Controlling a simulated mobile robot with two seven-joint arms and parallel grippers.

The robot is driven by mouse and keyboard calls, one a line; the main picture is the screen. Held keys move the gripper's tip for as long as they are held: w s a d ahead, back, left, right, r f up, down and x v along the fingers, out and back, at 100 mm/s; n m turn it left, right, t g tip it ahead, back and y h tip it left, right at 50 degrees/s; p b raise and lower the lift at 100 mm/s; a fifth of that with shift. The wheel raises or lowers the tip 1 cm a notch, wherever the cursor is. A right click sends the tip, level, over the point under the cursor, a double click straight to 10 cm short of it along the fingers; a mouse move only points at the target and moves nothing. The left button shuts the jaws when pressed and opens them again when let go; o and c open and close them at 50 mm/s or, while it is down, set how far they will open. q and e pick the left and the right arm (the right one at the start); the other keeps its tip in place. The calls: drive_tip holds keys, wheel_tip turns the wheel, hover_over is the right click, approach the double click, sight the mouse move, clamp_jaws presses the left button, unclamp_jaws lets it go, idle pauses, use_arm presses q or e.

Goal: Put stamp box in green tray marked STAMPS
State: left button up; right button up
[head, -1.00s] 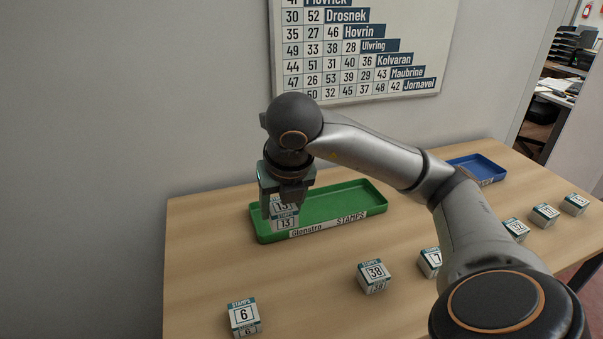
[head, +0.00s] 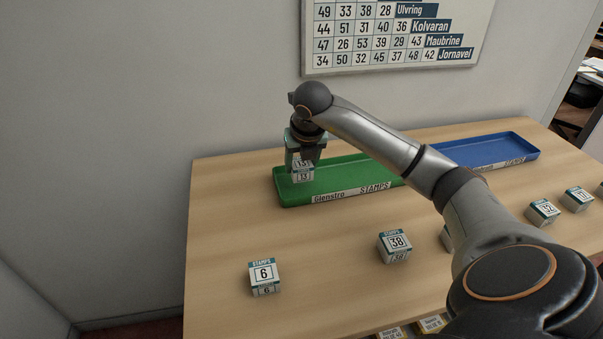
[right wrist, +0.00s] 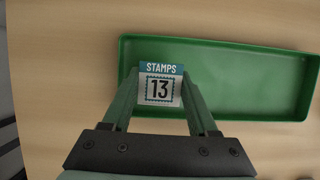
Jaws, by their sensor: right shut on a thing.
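The stamp box marked 13 (head: 303,173) is white with a teal STAMPS band. My right gripper (head: 302,160) is shut on it, at the left end of the green tray. In the right wrist view the box (right wrist: 161,88) sits between the two fingers (right wrist: 160,98), over the tray's left part. I cannot tell whether it touches the tray floor. The green tray (head: 345,172) has a front label reading Glenstro STAMPS; it also shows in the right wrist view (right wrist: 250,85), otherwise empty. My left gripper is not in view.
A blue tray (head: 490,150), also labelled STAMPS, stands right of the green one, partly behind my right arm. Stamp boxes 6 (head: 263,276) and 38 (head: 395,246) stand in front, with several more at the right. A number chart (head: 395,35) hangs on the wall.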

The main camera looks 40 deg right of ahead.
sight(301, 175)
drive_tip(key=shift+f, duration=1.65)
drive_tip(key=shift+f, duration=0.15)
drive_tip(key=o, duration=1.4)
drive_tip(key=shift+r, duration=0.35)
drive_tip(key=v, duration=1.1)
drive_tip(key=shift+s+r+p, duration=0.15)
drive_tip(key=shift+r+p, duration=0.15)
